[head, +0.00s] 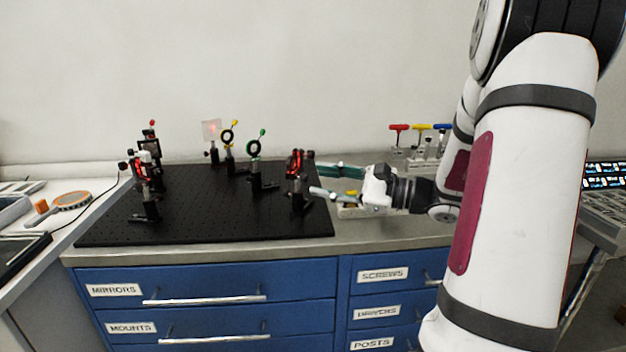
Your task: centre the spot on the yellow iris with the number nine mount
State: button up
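The yellow iris (228,137) is a dark ring with a yellow-tipped lever, standing upright on a post at the back of the black breadboard (215,222). A white card (211,130) behind and left of it carries a red glow. Red-marked optic mounts stand at the board's left (146,163) and right (296,163). No number is legible, so I cannot tell which is number nine. My gripper (313,179) reaches in from the right, fingers apart and apparently empty, just right of the right-hand mounts. I cannot tell whether it touches one.
A green-levered iris (254,149) stands right of the yellow one. Other posts stand at the board's front left (150,207) and right (297,197). Coloured-handled drivers (420,127) stand in a rack behind my arm. The board's front middle is clear.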

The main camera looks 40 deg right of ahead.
jog(key=v, duration=0.8)
jog(key=shift+s, duration=0.15)
jog(key=s+a+r+n+g+y+p, duration=0.15)
jog(key=a+n+g, duration=0.35)
jog(key=a, duration=0.6)
jog(key=s+a+r+n+g+p, duration=0.15)
jog(key=a+n+g+p, duration=0.35)
jog(key=a, duration=0.6)
jog(key=s+a+r+n+h+p, duration=0.2)
jog(key=s+n+h, duration=0.3)
jog(key=s+n, duration=0.1)
jog(key=s+a+r+n+g+h+p, duration=0.1)
jog(key=s+a+r+n+h, duration=0.2)
jog(key=s+n+h, duration=0.2)
jog(key=s+n, duration=0.2)
jog(key=s, duration=0.2)
jog(key=shift+a+r+g+p, duration=0.2)
jog(key=shift+a+g+p, duration=0.05)
jog(key=shift+g+p, duration=0.1)
